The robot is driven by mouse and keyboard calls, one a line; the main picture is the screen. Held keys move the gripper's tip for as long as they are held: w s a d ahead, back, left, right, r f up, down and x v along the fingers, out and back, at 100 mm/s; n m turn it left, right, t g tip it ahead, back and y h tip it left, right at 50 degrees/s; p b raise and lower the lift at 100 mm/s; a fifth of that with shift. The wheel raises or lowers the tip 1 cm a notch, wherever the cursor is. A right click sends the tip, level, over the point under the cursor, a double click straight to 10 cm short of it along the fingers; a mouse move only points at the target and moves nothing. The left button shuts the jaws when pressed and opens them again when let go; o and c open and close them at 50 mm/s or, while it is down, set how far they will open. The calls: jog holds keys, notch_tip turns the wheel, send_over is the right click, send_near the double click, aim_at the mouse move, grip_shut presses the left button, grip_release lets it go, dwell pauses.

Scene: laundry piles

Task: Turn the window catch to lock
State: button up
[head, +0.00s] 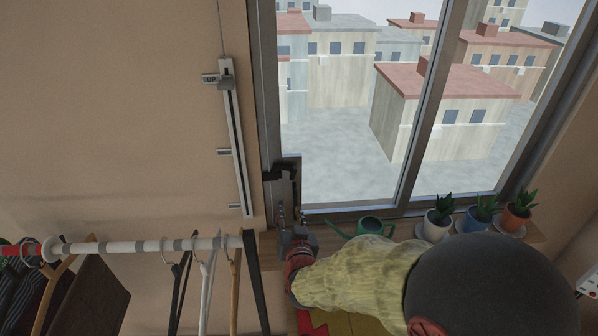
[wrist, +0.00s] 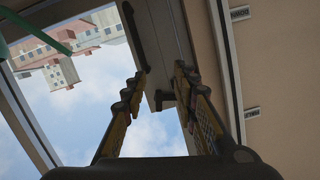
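The window catch (head: 280,174) is a dark handle on the left side of the window frame, low down, its lever pointing left in the head view. In the wrist view the dark catch (wrist: 164,99) shows between and beyond my fingers, close to the right finger. My gripper (head: 292,214) is just below the catch in the head view, pointing up at it. In the wrist view my gripper (wrist: 160,76) has its two yellow and black fingers apart with nothing held. I cannot tell whether the right finger touches the catch.
A watering can (head: 369,227) and potted plants (head: 439,217) stand on the sill, right of my gripper. A wall rail with a slider (head: 233,140) is left of the window. A clothes rail (head: 140,246) with hangers is at lower left.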

aim_at(294, 175)
notch_tip(294, 175, up, 6)
jog(key=d+m+t+h, duration=0.1)
jog(key=d+t, duration=0.1)
jog(key=w, duration=0.8)
jog(key=shift+w, duration=0.3)
jog(key=shift+c, duration=1.3)
jog(key=c, duration=0.4)
grip_shut()
